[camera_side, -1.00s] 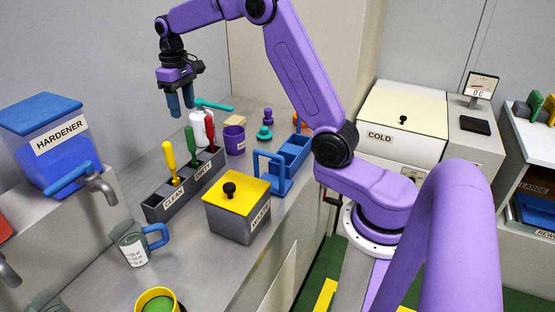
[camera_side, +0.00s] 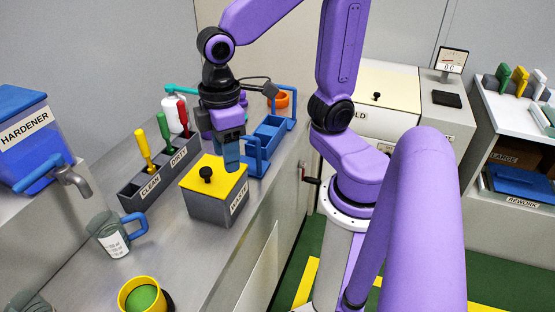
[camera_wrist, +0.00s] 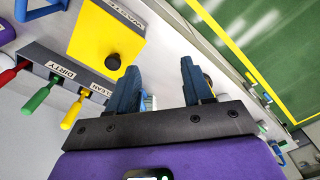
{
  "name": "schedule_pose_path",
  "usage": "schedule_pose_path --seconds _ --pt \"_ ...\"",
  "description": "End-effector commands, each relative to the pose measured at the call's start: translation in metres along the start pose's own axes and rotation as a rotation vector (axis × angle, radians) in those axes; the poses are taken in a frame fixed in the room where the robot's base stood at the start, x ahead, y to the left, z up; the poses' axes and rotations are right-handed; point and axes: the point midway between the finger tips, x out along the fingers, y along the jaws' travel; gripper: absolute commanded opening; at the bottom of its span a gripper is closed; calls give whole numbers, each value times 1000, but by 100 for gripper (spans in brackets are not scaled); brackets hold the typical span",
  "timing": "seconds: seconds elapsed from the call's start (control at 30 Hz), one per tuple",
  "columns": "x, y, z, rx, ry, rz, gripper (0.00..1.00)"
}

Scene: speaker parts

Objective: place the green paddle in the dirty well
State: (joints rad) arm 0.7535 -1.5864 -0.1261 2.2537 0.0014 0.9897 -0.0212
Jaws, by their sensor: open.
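The green paddle (camera_side: 164,136) stands in the grey rack (camera_side: 133,199), handle up, between the yellow paddle (camera_side: 142,148) and the red paddle (camera_side: 182,116). The rack carries a CLEAN label (camera_side: 150,187) at its near end and a DIRTY label (camera_side: 180,157) farther back. I cannot see inside the wells. In the wrist view, the green handle (camera_wrist: 38,97) is left of my gripper (camera_wrist: 158,82). My gripper (camera_side: 231,168) is open, with nothing seen between its fingers. In the side view it hangs behind and right of the waste box, right of the rack.
The grey waste box (camera_side: 205,205) with a yellow lid (camera_side: 222,177) stands right of the rack. A blue holder (camera_side: 270,132) is behind my gripper. A grey mug (camera_side: 110,235) and a yellow cup (camera_side: 128,293) are nearer.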

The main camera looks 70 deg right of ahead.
Motion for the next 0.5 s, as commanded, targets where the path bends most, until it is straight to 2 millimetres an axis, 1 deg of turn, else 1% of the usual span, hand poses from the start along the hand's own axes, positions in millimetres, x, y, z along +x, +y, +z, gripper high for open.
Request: schedule_pose_path --seconds 0.03,0.1,0.2,0.33,0.5 --pt "3 -12 16 -46 1 -1 50" --pt "7 -24 34 -101 3 -3 50" --pt "13 -37 57 -166 5 -5 50" --pt "19 -46 77 -220 5 -7 50" --pt "21 -50 85 -245 6 -8 50"
